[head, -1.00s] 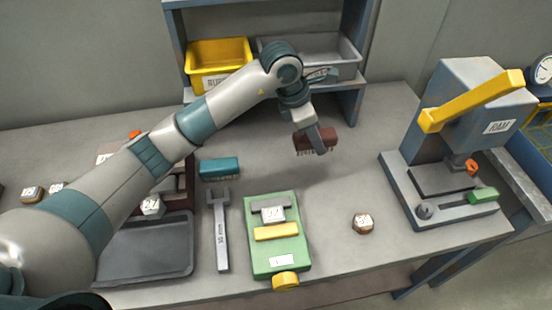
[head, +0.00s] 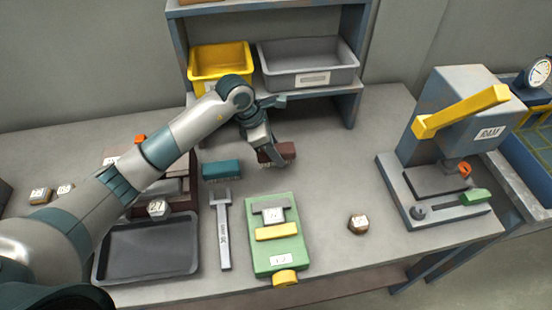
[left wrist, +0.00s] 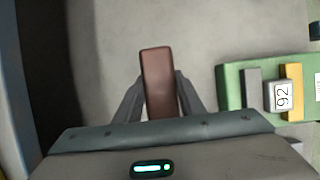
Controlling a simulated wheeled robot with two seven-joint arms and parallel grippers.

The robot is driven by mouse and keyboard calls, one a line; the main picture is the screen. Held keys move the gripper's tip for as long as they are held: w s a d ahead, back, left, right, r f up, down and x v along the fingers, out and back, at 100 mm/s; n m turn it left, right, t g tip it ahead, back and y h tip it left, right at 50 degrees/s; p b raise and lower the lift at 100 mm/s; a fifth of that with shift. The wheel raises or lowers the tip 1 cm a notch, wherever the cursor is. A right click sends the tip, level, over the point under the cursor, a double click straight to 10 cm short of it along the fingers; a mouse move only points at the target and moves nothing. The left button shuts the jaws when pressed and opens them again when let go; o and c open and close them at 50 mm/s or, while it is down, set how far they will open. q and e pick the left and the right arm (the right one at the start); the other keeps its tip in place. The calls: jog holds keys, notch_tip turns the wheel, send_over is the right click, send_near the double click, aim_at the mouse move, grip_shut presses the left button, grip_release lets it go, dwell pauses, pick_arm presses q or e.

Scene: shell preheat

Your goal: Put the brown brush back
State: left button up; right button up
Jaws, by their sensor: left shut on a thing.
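The brown brush (head: 284,152) is in my left gripper (head: 276,160), over the bench to the right of the teal brush (head: 221,169). In the left wrist view the brown brush (left wrist: 160,80) sits between the two fingers of my left gripper (left wrist: 160,100), which are shut on it. In the head view the fingers hide part of the brush. I cannot tell whether its bristles touch the bench. My right gripper is not in view.
A green fixture (head: 276,255), a wrench (head: 223,230) and a dark tray (head: 150,249) lie in front. A hex part (head: 358,222) stands near the press (head: 440,150). Yellow (head: 220,60) and grey (head: 310,62) bins are on the shelf behind. The bench right of the brush is clear.

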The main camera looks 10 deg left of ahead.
pick_arm(q)
jog(key=shift+f+p, duration=0.85)
jog(key=shift+f, duration=1.1)
jog(key=shift+f, duration=0.1)
jog(key=shift+f, duration=0.1)
jog(key=o, duration=1)
